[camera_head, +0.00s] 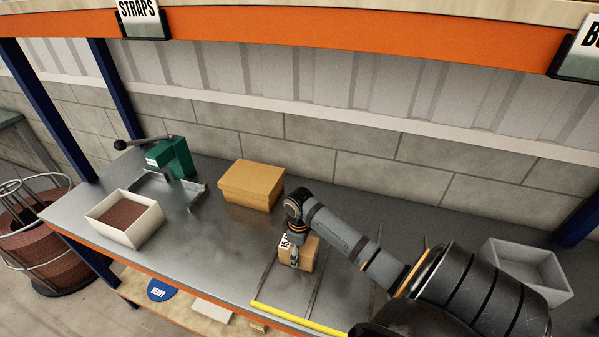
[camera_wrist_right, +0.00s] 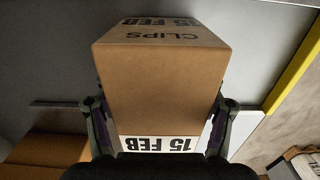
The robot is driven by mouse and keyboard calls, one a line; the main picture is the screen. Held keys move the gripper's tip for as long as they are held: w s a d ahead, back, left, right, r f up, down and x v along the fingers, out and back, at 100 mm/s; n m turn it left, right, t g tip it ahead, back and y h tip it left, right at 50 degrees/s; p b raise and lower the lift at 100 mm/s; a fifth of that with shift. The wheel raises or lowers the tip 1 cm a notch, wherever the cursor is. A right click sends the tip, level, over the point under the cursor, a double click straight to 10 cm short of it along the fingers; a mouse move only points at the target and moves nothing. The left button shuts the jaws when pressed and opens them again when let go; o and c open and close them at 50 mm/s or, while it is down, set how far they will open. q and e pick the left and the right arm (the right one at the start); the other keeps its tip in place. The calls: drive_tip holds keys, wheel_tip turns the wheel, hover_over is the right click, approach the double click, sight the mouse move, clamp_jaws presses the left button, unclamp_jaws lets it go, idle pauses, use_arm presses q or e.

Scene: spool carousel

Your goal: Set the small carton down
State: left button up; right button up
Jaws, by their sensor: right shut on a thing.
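The small carton (camera_head: 303,257) is a brown cardboard box with a white label, at the middle of the grey bench (camera_head: 215,255) in the head view. In the right wrist view the carton (camera_wrist_right: 160,80) fills the middle, with "CLIPS" on one face and a "15 FEB" label on another. My right gripper (camera_head: 294,256) is shut on the carton, with one finger on each side. It also shows in the right wrist view (camera_wrist_right: 158,125). I cannot tell whether the carton touches the bench. My left gripper is not in view.
A larger brown carton (camera_head: 252,184) stands behind and left. A green press (camera_head: 170,157) and a white tray (camera_head: 151,229) with brown contents are further left. A grey bin (camera_head: 557,284) is at the right. A yellow strip (camera_head: 297,319) runs along the front edge.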

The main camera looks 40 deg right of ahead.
drive_tip(key=shift+f, duration=0.15)
drive_tip(key=o, duration=1.6)
wheel_tip(320, 180, up, 12)
drive_tip(key=shift+r+b, duration=0.15)
drive_tip(key=shift+b, duration=0.95)
